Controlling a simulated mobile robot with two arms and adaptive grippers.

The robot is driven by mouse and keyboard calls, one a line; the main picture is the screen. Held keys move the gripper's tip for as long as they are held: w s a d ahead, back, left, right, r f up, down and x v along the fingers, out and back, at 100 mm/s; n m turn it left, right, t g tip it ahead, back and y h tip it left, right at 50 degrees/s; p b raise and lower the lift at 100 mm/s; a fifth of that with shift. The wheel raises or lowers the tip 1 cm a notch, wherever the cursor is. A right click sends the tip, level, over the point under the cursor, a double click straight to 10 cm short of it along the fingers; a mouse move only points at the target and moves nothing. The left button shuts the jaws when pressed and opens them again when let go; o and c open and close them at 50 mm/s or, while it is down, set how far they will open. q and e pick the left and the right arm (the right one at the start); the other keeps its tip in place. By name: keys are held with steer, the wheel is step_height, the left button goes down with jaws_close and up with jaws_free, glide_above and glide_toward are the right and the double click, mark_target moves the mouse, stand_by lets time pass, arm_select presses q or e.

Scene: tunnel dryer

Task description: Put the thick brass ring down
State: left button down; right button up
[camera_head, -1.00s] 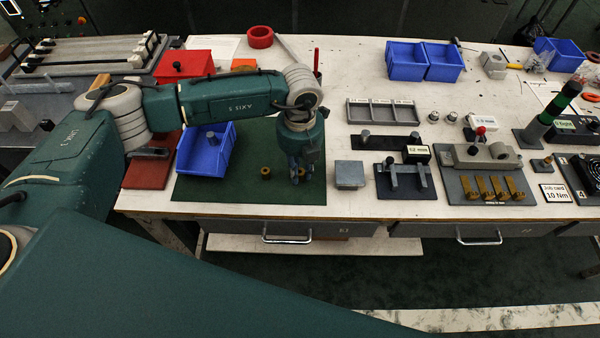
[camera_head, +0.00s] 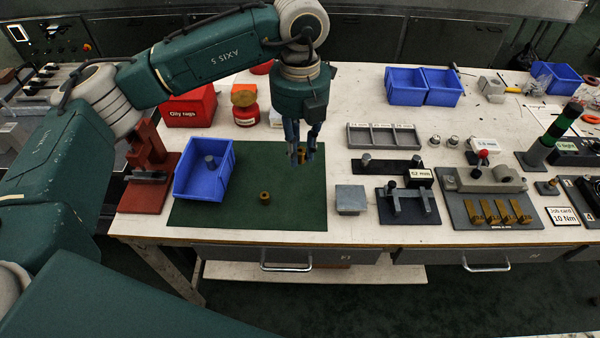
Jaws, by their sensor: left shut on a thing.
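My left gripper (camera_head: 302,154) points down above the right part of the green mat (camera_head: 290,215). It is shut on a brass ring (camera_head: 302,157), which shows between its fingertips, raised off the mat. Another small brass ring (camera_head: 265,197) lies on the mat, lower and to the left of the gripper. From this view I cannot tell which ring is the thicker one. My right gripper is not in view.
A blue bin (camera_head: 226,185) holding a grey cylinder stands at the mat's left edge. A grey block (camera_head: 351,199) and a grey three-part tray (camera_head: 384,136) stand to the right. A red vise (camera_head: 149,170) is at the left.

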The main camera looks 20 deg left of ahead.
mark_target(300, 150)
arm_select(q)
step_height(300, 150, up, 4)
steer(key=shift+f, duration=0.25)
steer(key=s+a+f+n, duration=0.2)
steer(key=s+n, duration=0.5)
steer(key=n, duration=1)
steer(key=s+a+f+n, duration=0.2)
steer(key=s+n, duration=0.5)
steer(key=n, duration=1)
steer(key=shift+f, duration=0.75)
